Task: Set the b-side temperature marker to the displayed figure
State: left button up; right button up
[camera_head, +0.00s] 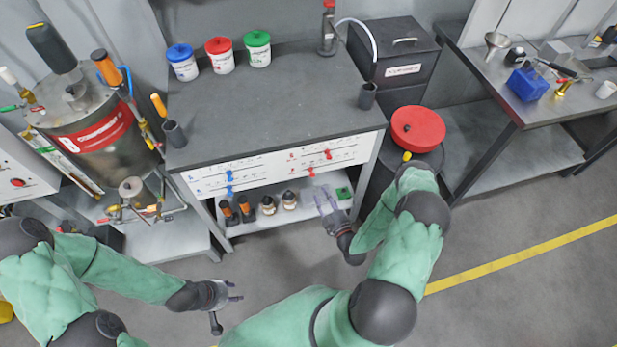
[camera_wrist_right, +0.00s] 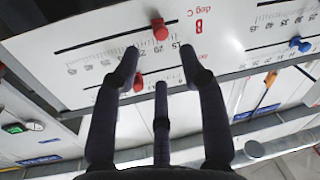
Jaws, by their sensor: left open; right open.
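The white front panel (camera_head: 275,165) of the workbench carries slots with two red markers at its right, an upper one (camera_head: 327,154) and a lower one (camera_head: 311,171). The right wrist view shows the panel upside down. There a red marker (camera_wrist_right: 159,29) sits on the slot near the red "B" and "deg C" print (camera_wrist_right: 197,27), and a second red marker (camera_wrist_right: 138,82) sits by a finger. My right gripper (camera_head: 328,200) is open and empty, fingers pointing at the panel (camera_wrist_right: 160,72); contact cannot be told. My left gripper (camera_head: 235,292) is open and empty above the floor.
Blue markers (camera_head: 229,183) sit at the panel's left. Below, a shelf (camera_head: 270,216) holds several small items. A red-lidded drum (camera_head: 417,128) stands close to my right arm.

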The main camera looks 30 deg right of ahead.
aim_at(312, 173)
jog(key=w+b, duration=0.1)
jog(key=w, duration=0.8)
jog(key=shift+w+d, duration=0.25)
jog(key=shift+d, duration=0.15)
grip_shut()
